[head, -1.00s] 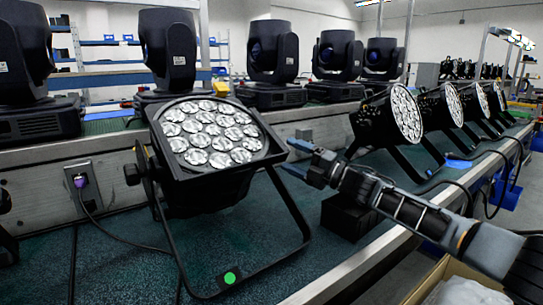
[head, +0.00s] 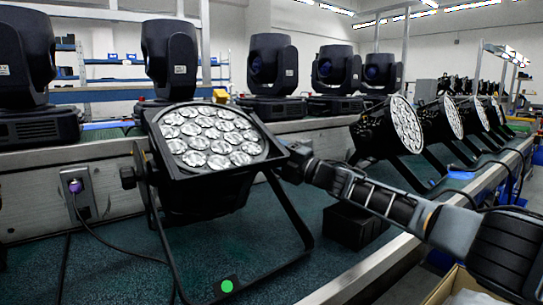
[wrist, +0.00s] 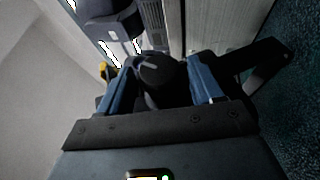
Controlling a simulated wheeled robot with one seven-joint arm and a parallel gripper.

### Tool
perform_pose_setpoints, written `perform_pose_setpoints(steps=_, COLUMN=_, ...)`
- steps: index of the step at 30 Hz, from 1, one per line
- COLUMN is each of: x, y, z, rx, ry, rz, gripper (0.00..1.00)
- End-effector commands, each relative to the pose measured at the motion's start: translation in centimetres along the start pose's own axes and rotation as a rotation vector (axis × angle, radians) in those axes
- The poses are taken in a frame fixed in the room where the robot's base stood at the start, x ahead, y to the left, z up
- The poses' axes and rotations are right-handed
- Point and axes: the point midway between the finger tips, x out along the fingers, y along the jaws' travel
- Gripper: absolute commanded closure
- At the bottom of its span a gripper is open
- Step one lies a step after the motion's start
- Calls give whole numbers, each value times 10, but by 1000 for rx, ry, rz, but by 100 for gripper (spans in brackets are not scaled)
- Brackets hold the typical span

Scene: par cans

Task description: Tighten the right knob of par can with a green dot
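The par can with the green dot (head: 227,286) is the large black lamp (head: 215,185) at centre left in the head view. It stands tilted on its black bracket, with the dot on the bracket's foot. My gripper (head: 292,163) is at the lamp's right side. In the wrist view a dark rounded knob (wrist: 162,80) lies between the two blue fingers of my gripper (wrist: 165,82). The fingers stand apart on either side of it; I cannot tell whether they touch it. In the head view the right knob is hidden by my gripper. The left knob (head: 128,177) shows.
More par cans (head: 405,125) stand in a row on the right. A black block (head: 352,225) sits on the bench below my arm. Moving-head lights (head: 270,65) line the raised shelf behind. A cable runs from the wall socket (head: 78,190).

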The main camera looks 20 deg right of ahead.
Motion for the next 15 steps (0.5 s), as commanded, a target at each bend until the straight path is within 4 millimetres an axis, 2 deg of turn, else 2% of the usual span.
perform_pose_setpoints(steps=1, x=0, y=0, z=0, rx=0, ry=0, rz=0, gripper=40)
perform_pose_setpoints(steps=15, x=0, y=-1, z=0, rx=0, ry=0, rz=-1, gripper=82)
